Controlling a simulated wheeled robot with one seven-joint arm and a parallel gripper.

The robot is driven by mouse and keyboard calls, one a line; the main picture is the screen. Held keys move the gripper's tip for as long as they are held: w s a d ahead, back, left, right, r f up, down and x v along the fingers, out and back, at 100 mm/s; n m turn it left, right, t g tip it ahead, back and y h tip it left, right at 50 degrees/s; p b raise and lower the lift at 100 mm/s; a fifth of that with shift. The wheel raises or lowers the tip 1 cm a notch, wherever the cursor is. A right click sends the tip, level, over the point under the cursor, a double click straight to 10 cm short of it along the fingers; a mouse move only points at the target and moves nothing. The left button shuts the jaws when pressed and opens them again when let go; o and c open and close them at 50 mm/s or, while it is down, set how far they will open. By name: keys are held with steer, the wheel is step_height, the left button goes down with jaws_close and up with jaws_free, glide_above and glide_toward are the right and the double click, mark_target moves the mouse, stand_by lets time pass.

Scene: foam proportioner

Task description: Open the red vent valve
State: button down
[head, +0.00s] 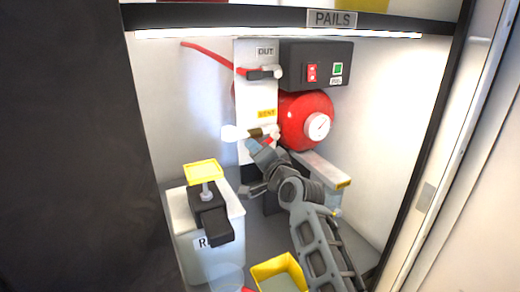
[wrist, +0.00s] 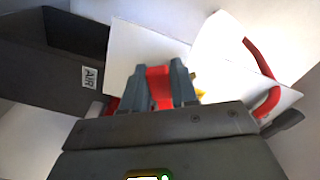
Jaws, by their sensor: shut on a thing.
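The red vent valve handle (head: 271,138) is on the white panel (head: 256,95), just below the yellow VENT label (head: 267,113). In the head view my gripper (head: 262,147) is up against it and hides much of it. In the wrist view the red handle (wrist: 159,84) sits between the two grey fingers of my gripper (wrist: 164,82), which are shut on it. A pale rounded end (head: 233,133) sticks out left of the handle, with a dark and brown piece beside it.
A red tank with a gauge (head: 318,125) stands close right of the panel, under a dark switch box (head: 318,65). An OUT valve (head: 264,73) is above. A white container with a black and yellow top (head: 215,255) stands lower left, and a yellow pail (head: 277,270) is below.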

steer(key=r+m+p, duration=0.2)
steer(key=m+p, duration=0.1)
steer(key=shift+s+a, duration=0.15)
steer(key=shift+a, duration=0.25)
steer(key=shift+r+m+p, duration=0.25)
steer(key=shift+m+p, duration=0.2)
steer(key=shift+m, duration=0.2)
steer(key=shift+r+m+p, duration=0.25)
steer(key=shift+m+p, duration=0.2)
steer(key=shift+m, duration=0.2)
steer(key=c, duration=1)
jaws_free()
steer(key=shift+o, duration=0.2)
steer(key=v, duration=0.8)
steer(key=shift+f, duration=0.1)
